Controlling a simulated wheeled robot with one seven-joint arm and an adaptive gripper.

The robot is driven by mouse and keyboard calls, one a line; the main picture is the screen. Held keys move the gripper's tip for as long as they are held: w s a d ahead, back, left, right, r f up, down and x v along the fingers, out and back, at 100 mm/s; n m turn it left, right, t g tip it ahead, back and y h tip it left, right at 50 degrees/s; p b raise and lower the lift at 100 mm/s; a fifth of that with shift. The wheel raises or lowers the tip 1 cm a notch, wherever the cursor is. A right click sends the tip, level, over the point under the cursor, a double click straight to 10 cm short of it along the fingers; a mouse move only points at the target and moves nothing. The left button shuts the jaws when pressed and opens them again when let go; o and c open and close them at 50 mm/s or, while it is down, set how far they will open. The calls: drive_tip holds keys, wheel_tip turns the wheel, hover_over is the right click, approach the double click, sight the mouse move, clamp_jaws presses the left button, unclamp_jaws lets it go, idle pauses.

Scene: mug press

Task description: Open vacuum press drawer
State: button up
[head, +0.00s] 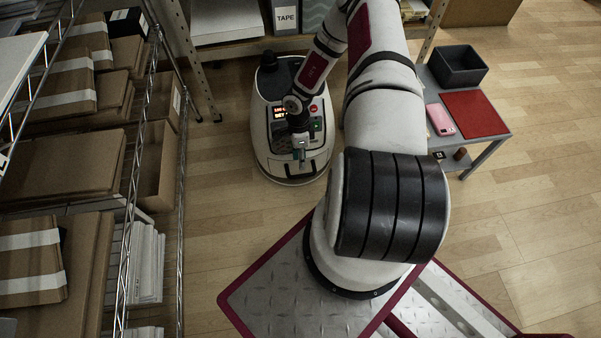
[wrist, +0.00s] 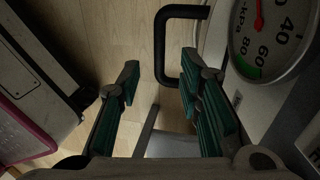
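The vacuum press (head: 262,150) is a rounded white machine on the floor in the head view, with a lit display, a red button and a green button. In the wrist view its round kPa gauge (wrist: 265,35) fills the upper right. A black U-shaped handle (wrist: 160,45), which seems to be the drawer's, sticks out left of the gauge. My gripper (wrist: 160,78) is open, its teal-padded fingers apart with nothing held. The handle's lower bend shows between the fingertips, close to the right one; I cannot tell whether they touch. The drawer itself cannot be made out.
A wire rack with cardboard boxes (head: 68,165) stands at the left. A shelf stands behind the press. Wooden floor (head: 225,215) is clear before it.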

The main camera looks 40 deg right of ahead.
sight(301, 175)
drive_tip(key=b+x, duration=0.2)
drive_tip(key=x, duration=0.5)
drive_tip(key=shift+r, duration=0.1)
clamp_jaws()
